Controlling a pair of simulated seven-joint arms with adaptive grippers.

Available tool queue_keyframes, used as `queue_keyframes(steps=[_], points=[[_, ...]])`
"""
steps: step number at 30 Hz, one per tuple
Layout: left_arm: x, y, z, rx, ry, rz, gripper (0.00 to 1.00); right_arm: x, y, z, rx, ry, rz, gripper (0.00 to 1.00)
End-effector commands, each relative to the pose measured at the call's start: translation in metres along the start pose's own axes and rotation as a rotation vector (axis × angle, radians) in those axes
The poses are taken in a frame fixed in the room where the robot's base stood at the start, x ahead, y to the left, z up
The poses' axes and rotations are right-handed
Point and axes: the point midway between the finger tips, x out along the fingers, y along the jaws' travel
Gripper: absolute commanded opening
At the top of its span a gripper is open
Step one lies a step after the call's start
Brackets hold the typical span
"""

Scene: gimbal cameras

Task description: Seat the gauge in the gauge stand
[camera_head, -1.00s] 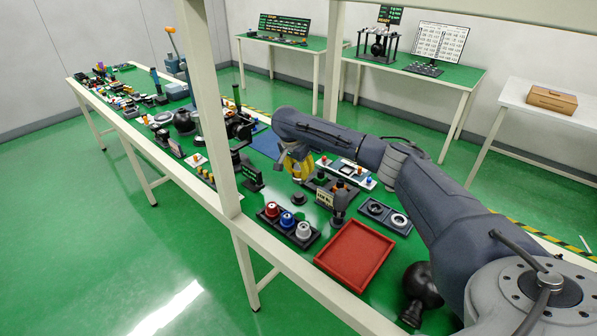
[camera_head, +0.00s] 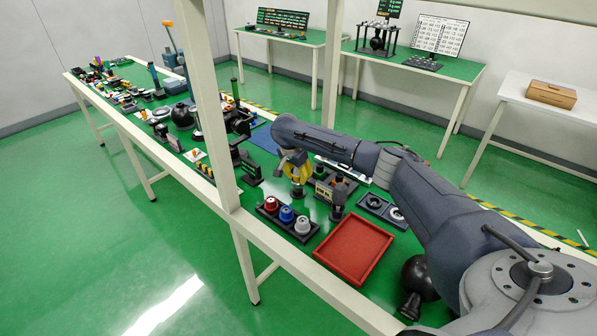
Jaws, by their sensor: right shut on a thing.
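My right gripper (camera_head: 296,176) points down over the middle of the green bench and is shut. A yellow piece (camera_head: 298,171) shows at its jaws; I take it to be the gauge, though its shape is partly hidden by the gripper. A small dark round base (camera_head: 297,191) sits on the bench just under it; it may be the gauge stand, but it is too small to be sure. I cannot tell whether the held piece touches this base. My left gripper is not in view.
A black holder with red, blue and white knobs (camera_head: 286,215) and a red tray (camera_head: 353,248) lie nearer the front edge. A dark block with a small panel (camera_head: 324,190) stands close right of the gripper. A pale frame post (camera_head: 208,100) crosses the view.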

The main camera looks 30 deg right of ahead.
Motion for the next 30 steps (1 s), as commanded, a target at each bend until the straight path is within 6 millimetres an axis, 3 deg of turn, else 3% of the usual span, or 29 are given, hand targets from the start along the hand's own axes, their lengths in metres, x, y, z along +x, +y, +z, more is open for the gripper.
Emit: queue_keyframes(steps=[9,30], points=[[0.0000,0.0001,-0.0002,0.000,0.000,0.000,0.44,0.0091,-0.0003,0.0027,0.000,0.000,-0.001,0.00],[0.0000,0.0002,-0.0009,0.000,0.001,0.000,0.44,0.0100,-0.0001,0.0028,0.000,0.000,-0.001,0.00]])
